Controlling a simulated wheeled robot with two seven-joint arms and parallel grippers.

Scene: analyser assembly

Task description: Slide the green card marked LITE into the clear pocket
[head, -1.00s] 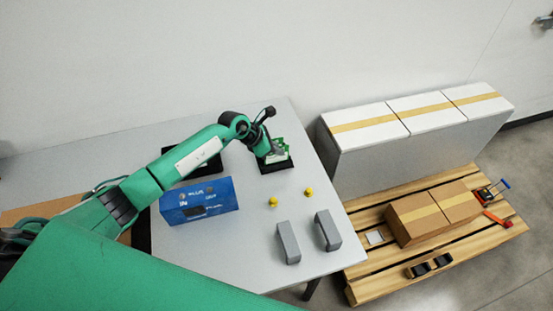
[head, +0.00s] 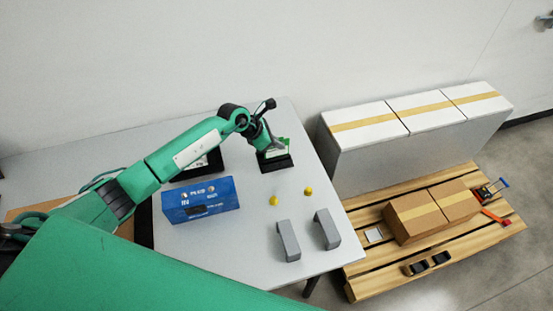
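The green card (head: 284,143) shows in part in the head view, at the back right of the table; its LITE marking is too small to read. It stands at a black base (head: 276,164). My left gripper (head: 271,149) is at the card, reaching down beside it. Its fingers are too small and too covered to show whether they are shut on the card. I cannot make out the clear pocket. My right gripper is not in view.
A blue box (head: 199,201) stands on the grey table (head: 245,245), with a black tray (head: 216,163) behind it. Two yellow knobs (head: 273,201) and two grey blocks (head: 289,241) are nearer the front. A pallet (head: 375,280) with cartons (head: 418,217) is at right.

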